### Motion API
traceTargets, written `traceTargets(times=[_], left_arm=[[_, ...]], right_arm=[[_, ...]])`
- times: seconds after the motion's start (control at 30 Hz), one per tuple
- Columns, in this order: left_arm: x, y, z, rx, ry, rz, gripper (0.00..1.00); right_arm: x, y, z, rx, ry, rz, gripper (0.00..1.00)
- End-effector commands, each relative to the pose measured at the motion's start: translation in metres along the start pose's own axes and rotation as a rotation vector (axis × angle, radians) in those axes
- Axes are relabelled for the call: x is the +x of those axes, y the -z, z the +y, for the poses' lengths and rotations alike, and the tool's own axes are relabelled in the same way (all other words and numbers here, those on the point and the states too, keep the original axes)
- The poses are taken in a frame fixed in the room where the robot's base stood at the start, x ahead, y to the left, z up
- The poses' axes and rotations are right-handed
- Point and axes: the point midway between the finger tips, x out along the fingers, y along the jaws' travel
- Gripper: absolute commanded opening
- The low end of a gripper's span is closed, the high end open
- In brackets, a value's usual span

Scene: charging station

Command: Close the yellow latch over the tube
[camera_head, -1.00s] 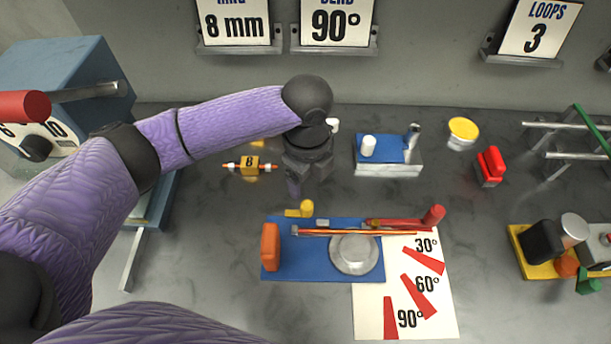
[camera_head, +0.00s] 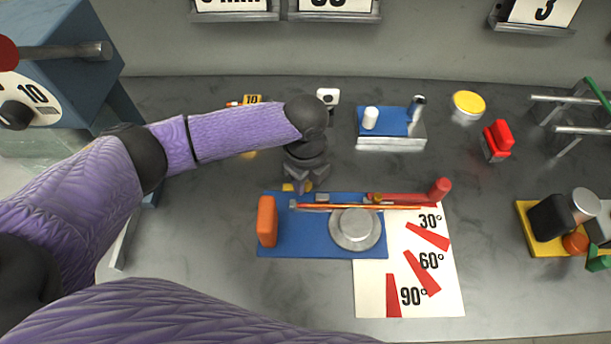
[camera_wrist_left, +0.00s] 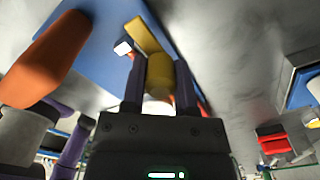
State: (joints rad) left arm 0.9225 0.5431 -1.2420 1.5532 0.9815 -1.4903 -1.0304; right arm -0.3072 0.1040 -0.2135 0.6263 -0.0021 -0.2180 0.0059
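The yellow latch is mostly hidden behind my left gripper (camera_head: 297,187) in the head view. In the left wrist view, its yellow arm (camera_wrist_left: 142,36) and round yellow knob (camera_wrist_left: 160,75) show clearly. The knob lies between the two fingers of my left gripper (camera_wrist_left: 160,82) and nearly fills the gap. I cannot tell whether they press on it. The thin orange tube (camera_head: 345,206) lies across the blue bending base (camera_head: 290,238), past the grey disc (camera_head: 355,229). My right gripper is out of view.
An orange block (camera_head: 267,221) stands at the base's left end. A red handle (camera_head: 438,190) sticks out at right over the white angle sheet (camera_head: 380,290). A blue-topped block (camera_head: 392,121) with a white peg stands behind.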

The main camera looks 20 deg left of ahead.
Motion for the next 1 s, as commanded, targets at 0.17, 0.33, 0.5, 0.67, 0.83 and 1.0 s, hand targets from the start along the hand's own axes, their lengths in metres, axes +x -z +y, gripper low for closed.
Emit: traceTargets(times=[0.17,0.33,0.5,0.67,0.83,1.0], left_arm=[[0.0,0.0,0.0,0.0,0.0,0.0,0.0],[-0.001,0.0,0.0,-0.005,0.0,0.0,0.0],[-0.002,0.0,0.001,-0.047,-0.002,0.001,0.0],[-0.005,0.001,0.001,-0.14,-0.002,0.002,0.0],[-0.006,0.001,0.001,-0.286,-0.003,0.001,0.0],[-0.005,0.001,0.001,-0.45,-0.003,0.002,0.0]], right_arm=[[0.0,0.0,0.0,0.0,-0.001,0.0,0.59],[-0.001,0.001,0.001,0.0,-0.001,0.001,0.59],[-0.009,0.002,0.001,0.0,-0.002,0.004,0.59],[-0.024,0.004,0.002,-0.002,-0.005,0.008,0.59],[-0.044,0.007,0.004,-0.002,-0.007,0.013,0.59],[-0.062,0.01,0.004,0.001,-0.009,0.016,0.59]])
